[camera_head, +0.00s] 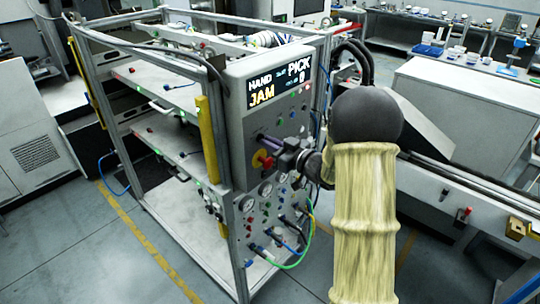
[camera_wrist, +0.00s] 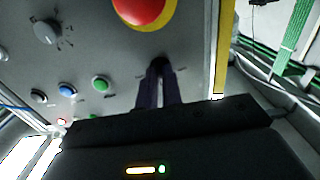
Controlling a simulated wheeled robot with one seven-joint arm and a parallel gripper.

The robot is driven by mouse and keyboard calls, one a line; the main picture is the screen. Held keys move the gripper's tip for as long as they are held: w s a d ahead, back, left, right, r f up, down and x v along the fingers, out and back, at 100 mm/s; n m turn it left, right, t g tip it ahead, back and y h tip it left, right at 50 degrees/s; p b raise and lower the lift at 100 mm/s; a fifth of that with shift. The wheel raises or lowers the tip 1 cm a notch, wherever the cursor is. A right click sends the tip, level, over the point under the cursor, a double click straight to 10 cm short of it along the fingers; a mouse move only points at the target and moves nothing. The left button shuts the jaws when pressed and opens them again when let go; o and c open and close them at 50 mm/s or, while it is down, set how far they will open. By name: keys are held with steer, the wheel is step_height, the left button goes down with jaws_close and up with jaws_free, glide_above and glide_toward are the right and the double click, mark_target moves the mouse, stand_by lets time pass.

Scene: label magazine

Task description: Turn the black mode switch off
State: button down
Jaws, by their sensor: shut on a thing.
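The upright grey control panel (camera_head: 240,125) carries a lit display reading "HAND", "PICK" and "JAM". In the wrist view, my gripper (camera_wrist: 159,76) reaches the panel with its two dark purple fingers close together. They are shut on a small black piece, which appears to be the black mode switch (camera_wrist: 159,63). The fingers hide most of it, so its turned position cannot be told. In the head view, my gripper (camera_head: 266,146) is at the panel below the display, and my arm covers part of the panel's right side.
A red emergency button (camera_wrist: 145,8) on yellow is close beside the fingers. A grey rotary knob (camera_wrist: 46,31), a blue button (camera_wrist: 67,90) and a green button (camera_wrist: 101,83) are on the same panel. Gauges and hoses (camera_head: 300,250) are below. A yellow post (camera_head: 208,140) stands left.

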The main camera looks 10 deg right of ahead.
steer(key=n+b, duration=0.2)
steer(key=b, duration=0.1)
steer(key=n+b, duration=0.3)
steer(key=b, duration=0.1)
steer(key=n+b, duration=0.2)
steer(key=b, duration=0.2)
steer(key=shift+f, duration=0.35)
steer(key=n+b, duration=0.4)
steer(key=b, duration=0.1)
steer(key=shift+r+n+b, duration=0.15)
steer(key=shift+n+b, duration=0.15)
steer(key=shift+b, duration=0.1)
steer(key=shift+r+n+b, duration=0.15)
steer(key=shift+n+b, duration=0.65)
steer(key=shift+b, duration=0.1)
steer(key=shift+r, duration=0.1)
steer(key=c, duration=1.6)
jaws_free()
steer(key=shift+o, duration=0.2)
steer(key=shift+d, duration=0.1)
